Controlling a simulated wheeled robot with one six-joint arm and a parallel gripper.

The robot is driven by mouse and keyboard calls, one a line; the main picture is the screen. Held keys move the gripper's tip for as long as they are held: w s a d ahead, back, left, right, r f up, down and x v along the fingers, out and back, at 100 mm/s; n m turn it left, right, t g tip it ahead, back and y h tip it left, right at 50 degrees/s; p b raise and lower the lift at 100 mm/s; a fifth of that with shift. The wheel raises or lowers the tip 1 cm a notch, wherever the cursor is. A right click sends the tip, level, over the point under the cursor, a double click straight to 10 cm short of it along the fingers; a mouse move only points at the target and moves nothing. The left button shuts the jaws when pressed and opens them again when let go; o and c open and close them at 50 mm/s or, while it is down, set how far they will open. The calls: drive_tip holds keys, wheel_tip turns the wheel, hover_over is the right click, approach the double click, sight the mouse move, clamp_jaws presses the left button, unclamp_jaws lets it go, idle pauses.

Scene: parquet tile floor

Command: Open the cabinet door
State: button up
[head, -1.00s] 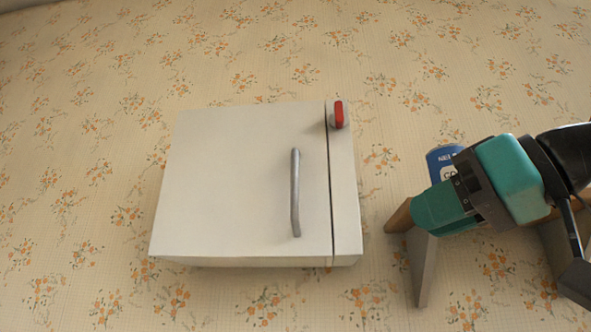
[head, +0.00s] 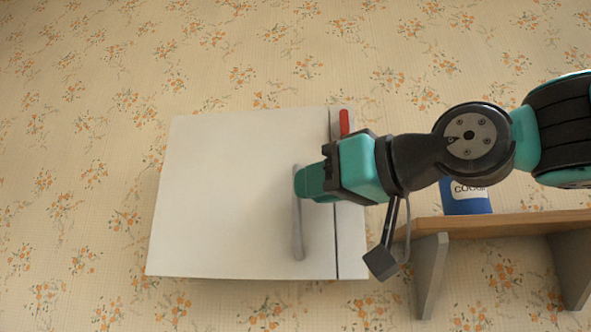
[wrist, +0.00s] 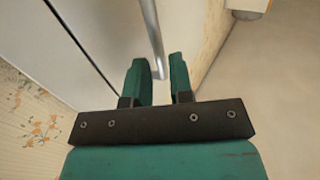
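The white cabinet (head: 225,200) is on the patterned wall. Its door looks shut, with a dark seam along the right side. The grey vertical bar handle (head: 298,235) is near the door's right edge; my gripper covers part of its upper half. My teal gripper (head: 305,183) is in front of the handle, coming from the right. In the wrist view my gripper (wrist: 159,72) is open, and the lower end of the handle (wrist: 150,35) shows in line with the gap between the fingers. I cannot tell whether they touch it.
A red latch or knob (head: 344,122) is at the cabinet's upper right. The wall left of the cabinet is clear.

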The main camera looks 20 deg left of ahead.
sight(297, 241)
drive_tip(key=shift+p+x, duration=0.6)
drive_tip(key=shift+x, duration=1.15)
clamp_jaws()
drive_tip(key=shift+d, duration=0.1)
